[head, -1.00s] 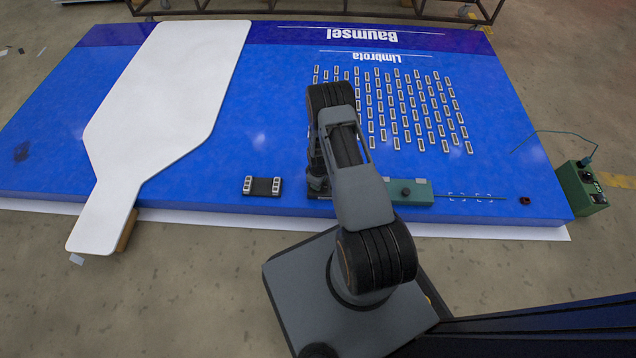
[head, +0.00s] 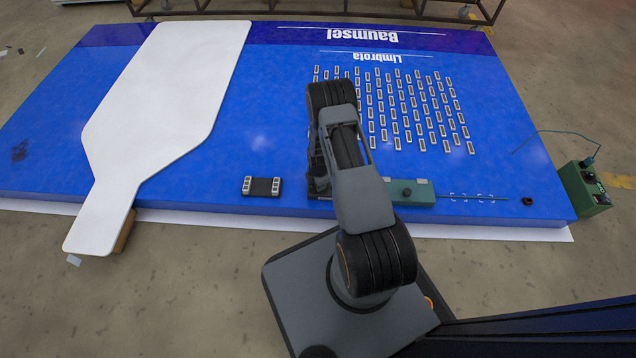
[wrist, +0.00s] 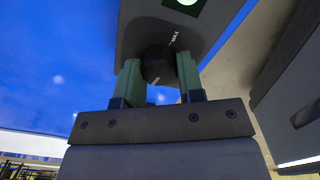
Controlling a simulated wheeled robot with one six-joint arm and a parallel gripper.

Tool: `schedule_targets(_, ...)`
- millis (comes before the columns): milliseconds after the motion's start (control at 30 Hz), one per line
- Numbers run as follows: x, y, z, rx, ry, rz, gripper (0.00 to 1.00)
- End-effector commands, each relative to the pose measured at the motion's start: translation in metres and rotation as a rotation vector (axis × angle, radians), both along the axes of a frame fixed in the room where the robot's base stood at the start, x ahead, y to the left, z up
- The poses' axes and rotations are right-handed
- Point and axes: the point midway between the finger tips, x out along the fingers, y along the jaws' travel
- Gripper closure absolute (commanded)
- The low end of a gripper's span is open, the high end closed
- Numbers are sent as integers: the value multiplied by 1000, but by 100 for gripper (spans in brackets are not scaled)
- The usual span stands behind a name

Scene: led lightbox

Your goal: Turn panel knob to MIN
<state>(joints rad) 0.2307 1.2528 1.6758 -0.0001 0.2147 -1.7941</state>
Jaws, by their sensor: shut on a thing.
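In the wrist view a round black knob (wrist: 158,62) stands on a dark grey panel (wrist: 140,28). The word MAX (wrist: 175,38) is printed at its upper right. A short white mark shows at the knob's lower edge; no MIN label can be read. My gripper (wrist: 159,67) has its two green fingers shut on the knob, one on each side. In the head view my arm covers the gripper and the knob.
The panel lies by the front edge of a large blue board (head: 230,170). A black block with white ends (head: 262,187) lies left of my arm, a green strip with a dark knob (head: 410,192) to its right. A green box (head: 583,188) stands at the far right.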

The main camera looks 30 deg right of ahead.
Motion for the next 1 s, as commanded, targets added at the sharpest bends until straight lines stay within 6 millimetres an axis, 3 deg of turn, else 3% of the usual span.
schedule_targets(500,3,-1,1,-4,-9,333,88)
schedule_targets(1000,4,-2,2,-5,-11,406,88)
